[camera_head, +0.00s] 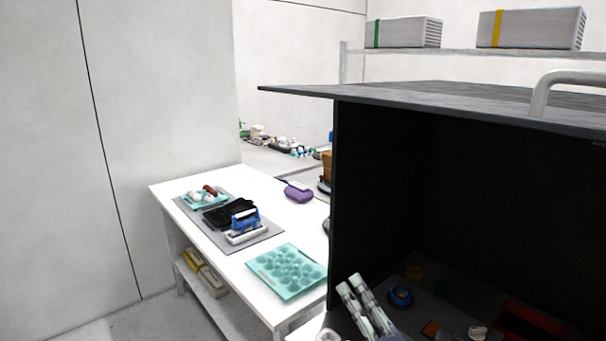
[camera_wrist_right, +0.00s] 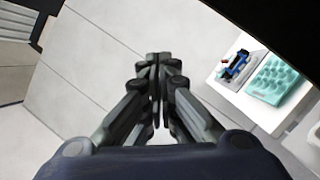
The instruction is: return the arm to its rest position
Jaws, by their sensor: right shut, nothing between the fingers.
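My right gripper (camera_wrist_right: 158,60) shows in the right wrist view. Its fingers are together with nothing between them, over bare pale wall and floor surfaces. It is clear of the table, which lies off to the right in that view. I cannot clearly make it out in the head view. My left gripper is not in view. A teal egg tray (camera_head: 287,270) with round cups lies on the near end of the white table (camera_head: 262,262); it also shows in the right wrist view (camera_wrist_right: 275,82).
A grey mat (camera_head: 268,235) holds a small teal tray with white and red items, a black tray and a blue-and-white device (camera_head: 245,222). A purple object (camera_head: 298,193) lies behind. A large black open cabinet (camera_head: 375,190) fills the right, with two pale tubes (camera_head: 365,305) at its front.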

